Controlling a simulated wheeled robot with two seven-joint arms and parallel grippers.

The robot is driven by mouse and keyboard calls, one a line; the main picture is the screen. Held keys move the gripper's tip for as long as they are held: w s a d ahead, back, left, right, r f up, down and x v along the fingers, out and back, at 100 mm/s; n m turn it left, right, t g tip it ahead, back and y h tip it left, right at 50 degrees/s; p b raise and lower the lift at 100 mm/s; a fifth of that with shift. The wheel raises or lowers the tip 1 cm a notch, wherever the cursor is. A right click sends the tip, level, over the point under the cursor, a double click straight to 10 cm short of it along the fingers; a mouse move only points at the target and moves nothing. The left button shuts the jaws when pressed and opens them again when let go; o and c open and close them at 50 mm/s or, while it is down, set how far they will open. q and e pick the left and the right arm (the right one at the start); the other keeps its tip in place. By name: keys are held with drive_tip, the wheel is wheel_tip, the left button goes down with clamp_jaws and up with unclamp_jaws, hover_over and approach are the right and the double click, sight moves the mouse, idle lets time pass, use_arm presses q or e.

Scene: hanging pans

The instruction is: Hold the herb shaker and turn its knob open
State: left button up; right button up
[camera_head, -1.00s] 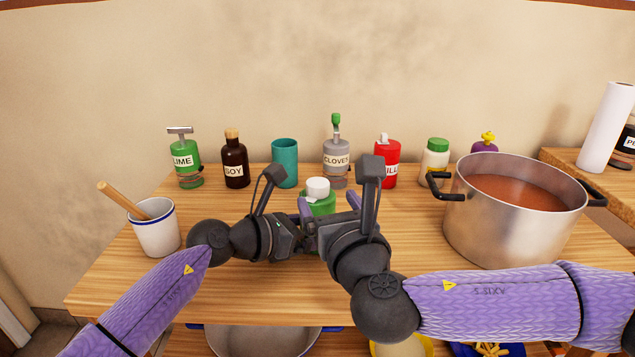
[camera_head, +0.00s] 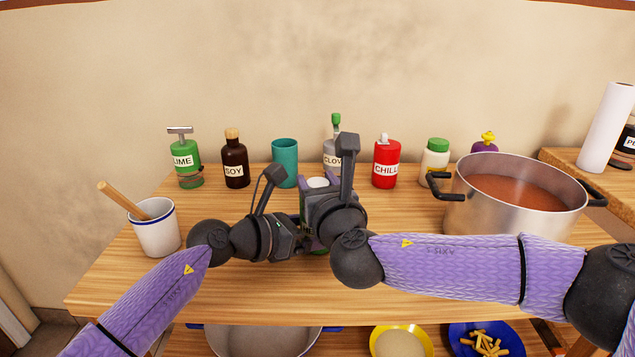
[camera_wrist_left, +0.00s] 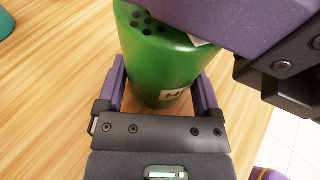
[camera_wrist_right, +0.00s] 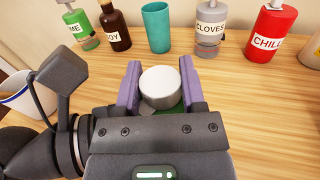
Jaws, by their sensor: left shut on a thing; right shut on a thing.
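The herb shaker is a green cylinder with a white round knob on top. Its green body (camera_wrist_left: 160,62) shows in the left wrist view, with dark holes in its top and part of a label with an H. My left gripper (camera_wrist_left: 162,85) is shut around the body, one finger on each side. The white knob (camera_wrist_right: 160,87) is between the purple fingers of my right gripper (camera_wrist_right: 160,78), which is shut on it from above. In the head view the knob (camera_head: 317,183) peeks out over my right gripper (camera_head: 320,195), which hides most of the shaker.
A cloves dispenser (camera_head: 333,160), chilli bottle (camera_head: 386,164), teal cup (camera_head: 285,163), soy bottle (camera_head: 235,164) and lime dispenser (camera_head: 186,163) stand behind. A large soup pot (camera_head: 500,225) is at right. A white mug (camera_head: 157,232) with a wooden handle is at left.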

clamp_jaws()
drive_tip(key=n+g+y, duration=0.1)
drive_tip(key=n+y, duration=0.1)
drive_tip(key=y, duration=0.1)
drive_tip(key=shift+n+g+y, duration=0.3)
drive_tip(key=shift+y, duration=0.1)
drive_tip(key=shift+r+n+g+y, duration=0.1)
drive_tip(key=shift+n+g+y, duration=1.3)
drive_tip(key=shift+y, duration=0.5)
drive_tip(key=shift+n, duration=0.3)
drive_tip(key=shift+g+y, duration=0.3)
drive_tip(key=shift+g, duration=0.1)
drive_tip(key=o, duration=1.1)
unclamp_jaws()
drive_tip(key=shift+c, duration=0.2)
